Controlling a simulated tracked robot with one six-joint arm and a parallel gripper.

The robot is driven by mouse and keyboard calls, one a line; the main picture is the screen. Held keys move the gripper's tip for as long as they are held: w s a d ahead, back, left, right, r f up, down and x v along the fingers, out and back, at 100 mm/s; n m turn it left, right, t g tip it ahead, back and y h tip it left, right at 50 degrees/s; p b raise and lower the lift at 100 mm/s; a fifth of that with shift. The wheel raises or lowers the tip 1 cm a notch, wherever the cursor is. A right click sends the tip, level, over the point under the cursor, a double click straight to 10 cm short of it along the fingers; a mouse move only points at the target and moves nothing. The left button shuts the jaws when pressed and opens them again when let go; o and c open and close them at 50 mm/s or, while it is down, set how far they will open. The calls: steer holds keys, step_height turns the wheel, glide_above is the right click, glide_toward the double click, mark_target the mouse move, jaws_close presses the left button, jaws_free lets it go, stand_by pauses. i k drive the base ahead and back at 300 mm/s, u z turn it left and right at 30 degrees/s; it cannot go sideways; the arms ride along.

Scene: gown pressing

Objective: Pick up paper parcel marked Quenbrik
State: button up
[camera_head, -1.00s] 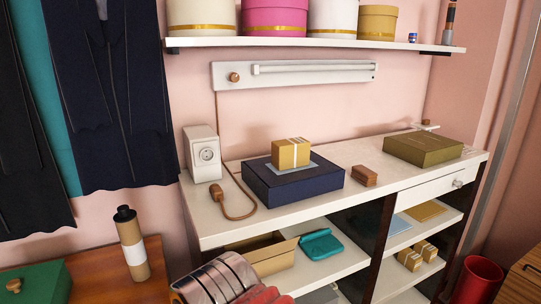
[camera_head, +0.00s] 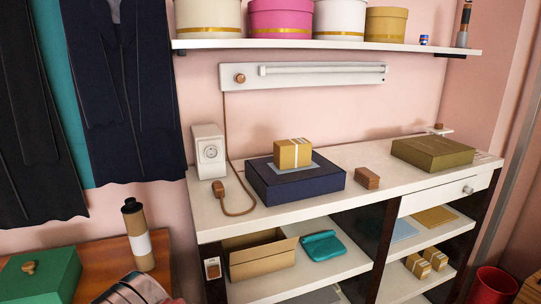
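A tan paper parcel with white bands (camera_head: 292,153) sits on a grey sheet on top of a dark blue box (camera_head: 295,187) on the white counter. Two smaller tan parcels, a left one (camera_head: 418,265) and a right one (camera_head: 435,258), stand on the lower right shelf. No name is readable on any of them, so I cannot tell which is marked Quenbrik. Part of my arm, silver and rounded, shows at the bottom left edge. My gripper's fingers are not in view.
The white counter (camera_head: 395,160) also holds a brown block (camera_head: 367,178), an olive box (camera_head: 433,153) and a white socket unit with a cord (camera_head: 208,150). An open carton (camera_head: 260,258) and teal pouch (camera_head: 323,246) lie below. A red bin (camera_head: 492,286) stands lower right.

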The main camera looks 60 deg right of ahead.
mark_target(289, 154)
steer(key=u, duration=1.05)
steer(key=k, duration=0.4)
steer(key=z, duration=1.8)
steer(key=i, duration=0.5)
steer(key=z, duration=0.05)
